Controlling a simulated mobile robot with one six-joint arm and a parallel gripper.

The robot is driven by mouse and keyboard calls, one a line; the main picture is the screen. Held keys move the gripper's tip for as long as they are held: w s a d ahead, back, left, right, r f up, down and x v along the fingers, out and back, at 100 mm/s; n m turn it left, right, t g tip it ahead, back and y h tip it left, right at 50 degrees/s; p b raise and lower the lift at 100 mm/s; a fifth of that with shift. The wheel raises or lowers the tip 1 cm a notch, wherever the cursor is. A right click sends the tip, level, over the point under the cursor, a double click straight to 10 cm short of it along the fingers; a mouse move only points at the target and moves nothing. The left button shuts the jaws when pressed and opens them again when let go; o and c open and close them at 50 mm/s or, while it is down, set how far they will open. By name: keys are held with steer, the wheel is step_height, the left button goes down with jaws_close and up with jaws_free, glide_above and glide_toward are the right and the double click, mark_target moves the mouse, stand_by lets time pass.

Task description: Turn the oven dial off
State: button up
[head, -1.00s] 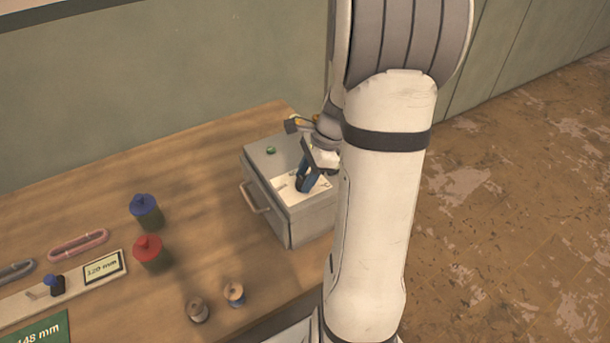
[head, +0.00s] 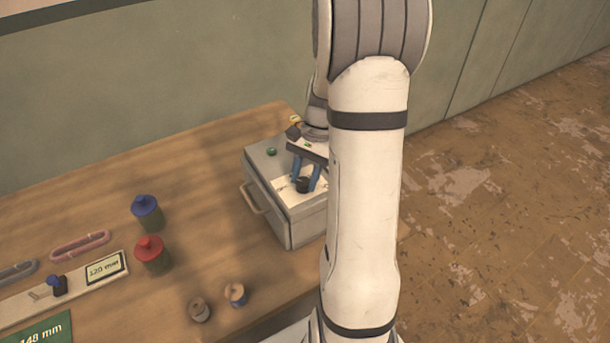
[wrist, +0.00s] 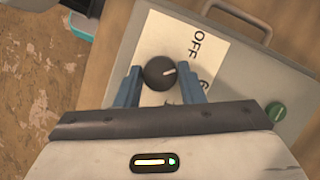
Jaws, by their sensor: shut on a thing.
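The oven is a grey box (head: 292,227) on the wooden bench, with a white label plate (wrist: 150,40) on its top. A round black dial (wrist: 158,74) sits on that plate; it also shows as a small dark knob in the head view (head: 302,186). Its white pointer mark points right in the wrist view, below the word OFF (wrist: 197,43). A second marking lower down is partly hidden by a finger. My gripper (wrist: 159,69) has its blue fingers on either side of the dial, shut on it; it shows above the oven in the head view (head: 304,174).
A green button (wrist: 275,111) is on the oven top, and a handle (head: 253,199) is on its front. Blue-topped (head: 147,212) and red-topped (head: 151,254) canisters and two spools (head: 200,310) stand to the left. Bare bench lies between.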

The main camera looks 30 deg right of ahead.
steer(key=shift+n+g+h, duration=0.4)
steer(key=shift+n+g, duration=0.2)
steer(key=shift+n, duration=1.2)
steer(key=shift+a, duration=0.1)
steer(key=o, duration=1)
steer(key=shift+w, duration=0.1)
steer(key=v, duration=0.7)
steer(key=shift+r+b, duration=0.4)
